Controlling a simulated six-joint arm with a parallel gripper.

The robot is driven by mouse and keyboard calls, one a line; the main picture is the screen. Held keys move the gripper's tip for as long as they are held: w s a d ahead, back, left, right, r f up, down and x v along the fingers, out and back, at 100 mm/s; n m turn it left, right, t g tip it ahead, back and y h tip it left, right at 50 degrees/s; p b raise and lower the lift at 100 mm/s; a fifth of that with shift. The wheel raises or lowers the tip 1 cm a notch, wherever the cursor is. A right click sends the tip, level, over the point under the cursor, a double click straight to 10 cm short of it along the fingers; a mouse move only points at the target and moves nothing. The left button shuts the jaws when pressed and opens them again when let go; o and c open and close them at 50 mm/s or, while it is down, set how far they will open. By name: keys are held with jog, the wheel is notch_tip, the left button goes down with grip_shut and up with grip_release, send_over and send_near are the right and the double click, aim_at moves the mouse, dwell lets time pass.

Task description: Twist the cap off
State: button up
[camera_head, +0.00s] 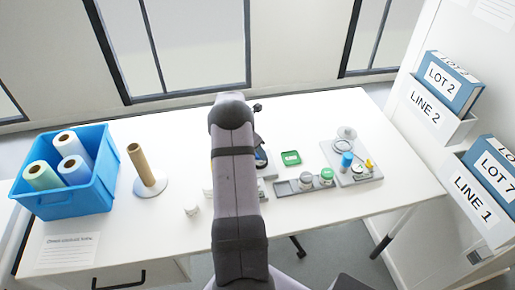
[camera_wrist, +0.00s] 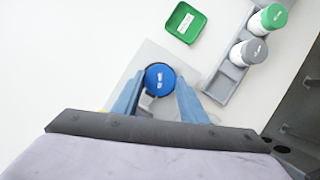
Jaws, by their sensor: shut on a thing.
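A blue round cap (camera_wrist: 160,78) with white lettering shows from above in the wrist view, on a pale grey square base (camera_wrist: 153,54). The two blue fingers of my gripper (camera_wrist: 160,85) are on either side of the cap and shut on it. The cap hides the container under it, so I cannot tell whether the cap has turned or come loose. In the head view my own arm covers most of this spot.
A green square tray (camera_head: 291,158) lies nearby. A grey rack (camera_head: 288,187) holds a grey-capped jar (camera_head: 306,181) and a green-capped jar (camera_head: 326,177). A grey station (camera_head: 365,175) stands to the right. A blue bin (camera_head: 80,201) of rolls is at left.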

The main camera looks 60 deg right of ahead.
jog(key=shift+s+r+n+t+p, duration=0.1)
jog(key=shift+n+t+p, duration=0.5)
jog(key=shift+n+p, duration=1.05)
jog(key=shift+n+p, duration=0.25)
jog(key=shift+p, duration=0.05)
jog(key=shift+s+n+t+p, duration=0.15)
jog(key=shift+n+t+p, duration=0.45)
jog(key=shift+n+p, duration=1.1)
jog(key=shift+n+t+p, duration=0.4)
jog(key=shift+n+p, duration=0.2)
jog(key=shift+p, duration=3.25)
jog(key=shift+s+n+p, duration=0.1)
jog(key=shift+n+p, duration=0.5)
jog(key=shift+p, duration=0.1)
jog(key=o, duration=0.9)
jog(key=shift+f+m+b, duration=0.2)
jog(key=shift+m+b, duration=0.2)
jog(key=shift+b, duration=0.2)
